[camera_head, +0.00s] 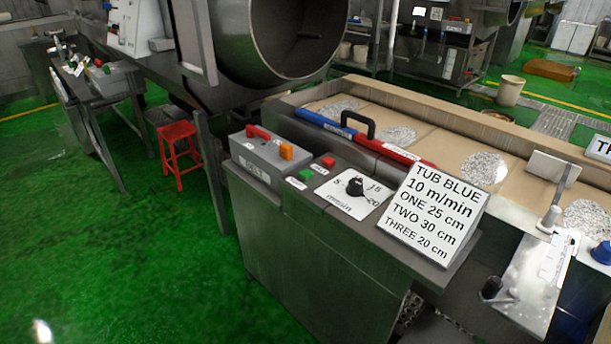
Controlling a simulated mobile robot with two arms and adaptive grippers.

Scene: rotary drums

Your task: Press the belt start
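A grey belt control panel (330,215) stands in the middle of the head view. A green button (305,175) sits on its top, with a small white label beside it that is too small to read. A red button (328,162) sits just behind and to the right of the green one. A black speed knob (354,187) on a white dial marked m/min is to their right. Neither of my grippers is in view.
A grey box (265,160) with a red handle and an orange block stands left of the buttons. A white sign (434,214) stands at the panel's right. The belt (435,146) carries several speckled round patches. A drum (285,40) and red stool (179,146) are behind.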

